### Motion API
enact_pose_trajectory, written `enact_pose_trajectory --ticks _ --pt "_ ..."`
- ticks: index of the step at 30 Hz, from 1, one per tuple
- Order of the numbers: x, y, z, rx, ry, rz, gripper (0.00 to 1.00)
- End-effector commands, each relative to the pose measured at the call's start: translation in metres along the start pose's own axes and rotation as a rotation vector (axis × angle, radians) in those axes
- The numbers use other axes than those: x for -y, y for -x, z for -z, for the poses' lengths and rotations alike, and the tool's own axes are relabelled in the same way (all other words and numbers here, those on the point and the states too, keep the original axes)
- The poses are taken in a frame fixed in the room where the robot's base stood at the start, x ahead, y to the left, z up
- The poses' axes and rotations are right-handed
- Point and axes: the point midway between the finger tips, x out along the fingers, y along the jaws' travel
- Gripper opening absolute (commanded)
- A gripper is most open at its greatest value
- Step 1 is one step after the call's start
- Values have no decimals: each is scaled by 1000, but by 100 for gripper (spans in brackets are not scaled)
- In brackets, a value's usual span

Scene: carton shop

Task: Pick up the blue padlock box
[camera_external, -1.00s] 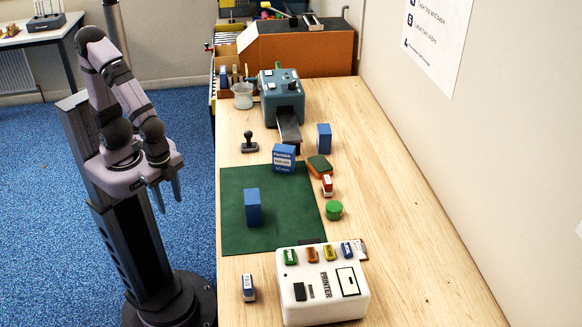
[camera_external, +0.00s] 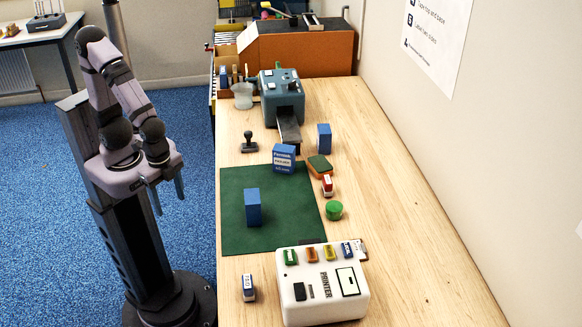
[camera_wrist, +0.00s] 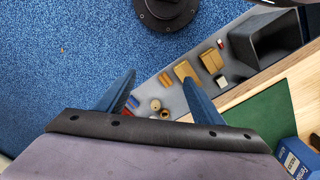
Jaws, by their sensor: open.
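A blue box with a white label and printed lettering (camera_external: 284,159) stands upright at the back right edge of the green mat (camera_external: 285,213). Its lettering is too small to read for sure. It also shows cut off at the lower right of the wrist view (camera_wrist: 297,158). A plain blue box (camera_external: 252,207) stands on the middle of the mat, and another blue box (camera_external: 324,138) stands behind the mat to the right. I cannot tell which is the padlock box. My gripper (camera_external: 169,200) is open and empty, left of the bench over the blue floor, apart from all boxes.
A white printer (camera_external: 322,302) with several small coloured blocks on top stands at the front. A blue-grey machine (camera_external: 281,97), a black stamp (camera_external: 249,142), a green round tin (camera_external: 334,210) and a sponge (camera_external: 319,166) are nearby. The bench's right side is clear.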

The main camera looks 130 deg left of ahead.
Motion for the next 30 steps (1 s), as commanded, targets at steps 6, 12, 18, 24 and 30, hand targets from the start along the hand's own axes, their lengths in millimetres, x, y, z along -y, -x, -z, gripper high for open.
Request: enact_pose_trajectory --ticks 6,12,18,24,30 --pt "0 0 0 0 0 0 77" --pt "0 3 0 -1 0 0 77" --pt "0 29 2 -9 0 0 77" --pt "0 70 3 -6 0 0 77" --pt "31 61 -14 107 -120 141 77"
